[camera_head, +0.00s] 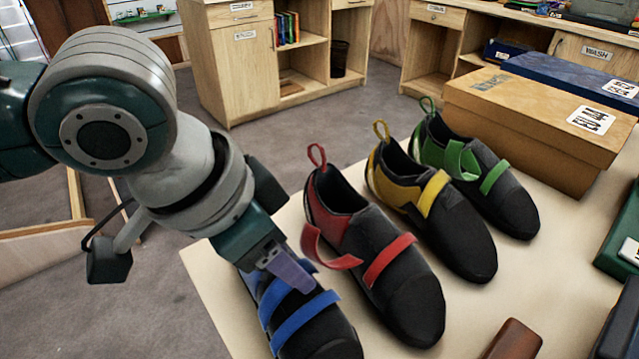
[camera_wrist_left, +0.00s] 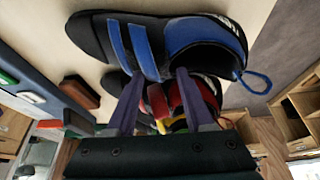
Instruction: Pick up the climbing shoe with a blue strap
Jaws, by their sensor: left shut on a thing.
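The black climbing shoe with blue straps (camera_head: 325,335) is at the near left edge of the table, partly hidden by my left gripper. My left gripper (camera_head: 292,274) reaches down onto the shoe's upper near its straps, its jaws shut on it. In the left wrist view the same shoe (camera_wrist_left: 205,36) lies across the top, its blue heel loop to the right. The purple fingers of the left gripper (camera_wrist_left: 158,80) stand apart at its strap area. I cannot tell whether the shoe is clear of the table. My right gripper is not in view.
The red shoe (camera_head: 405,300) stands close right of the blue one, then the yellow shoe (camera_head: 455,235) and green shoe (camera_head: 507,207). A cardboard box (camera_head: 515,125) and blue box (camera_head: 575,80) lie behind. A brown object (camera_head: 514,341) is at the front of the table (camera_head: 215,285).

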